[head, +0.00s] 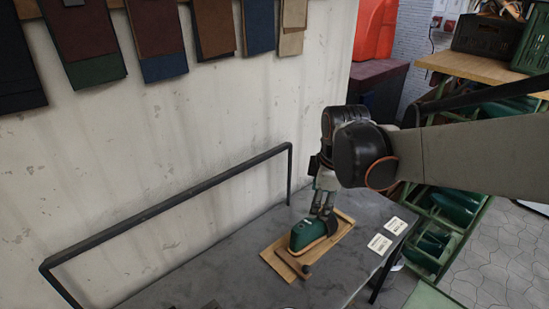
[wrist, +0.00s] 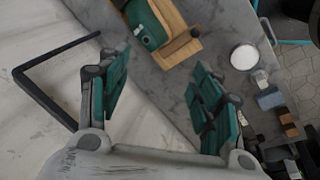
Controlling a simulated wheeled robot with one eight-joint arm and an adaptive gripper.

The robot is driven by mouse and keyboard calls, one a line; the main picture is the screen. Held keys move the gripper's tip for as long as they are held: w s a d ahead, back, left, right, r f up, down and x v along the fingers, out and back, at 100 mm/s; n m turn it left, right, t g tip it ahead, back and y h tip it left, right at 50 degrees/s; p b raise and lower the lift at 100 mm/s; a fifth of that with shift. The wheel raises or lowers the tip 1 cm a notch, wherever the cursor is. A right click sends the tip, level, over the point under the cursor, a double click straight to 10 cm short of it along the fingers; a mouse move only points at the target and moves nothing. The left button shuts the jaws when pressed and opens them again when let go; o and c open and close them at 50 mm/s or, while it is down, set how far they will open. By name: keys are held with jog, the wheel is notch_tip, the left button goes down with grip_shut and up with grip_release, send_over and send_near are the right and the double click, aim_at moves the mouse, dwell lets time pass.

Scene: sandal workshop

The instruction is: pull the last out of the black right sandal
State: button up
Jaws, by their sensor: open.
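A green last (head: 306,234) with a tan edge along its base sits on a wooden board (head: 343,229) on the grey bench. A dark part (head: 333,224) at its far end may be the black sandal; it is partly hidden by my gripper. My gripper (head: 322,208) points down over that far end in the head view. In the wrist view my gripper (wrist: 158,80) has its green-padded fingers wide apart with nothing between them. The last (wrist: 146,26) and the board (wrist: 178,22) show there at the top edge, beyond the fingers and cut off by the frame.
A black rail (head: 170,203) runs along the bench's wall side. Two white cards (head: 380,243) (head: 396,225) lie right of the board. Green racks with dark green lasts (head: 430,248) stand to the right. The bench (head: 235,268) is bare left of the board.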

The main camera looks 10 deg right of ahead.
jog(key=w+f+n+g+p, duration=0.2)
jog(key=w+f+n, duration=0.2)
jog(key=w+n, duration=0.25)
jog(key=n+p, duration=0.2)
jog(key=n, duration=0.2)
send_over(305, 224)
notch_tip(305, 224, down, 6)
jog(key=shift+g, duration=0.5)
notch_tip(305, 224, down, 14)
jog(key=b, duration=0.4)
jog(key=shift+a, duration=0.1)
jog(key=c, duration=1.3)
jog(key=o, duration=0.6)
jog(key=shift+c, duration=0.2)
jog(key=c, duration=0.4)
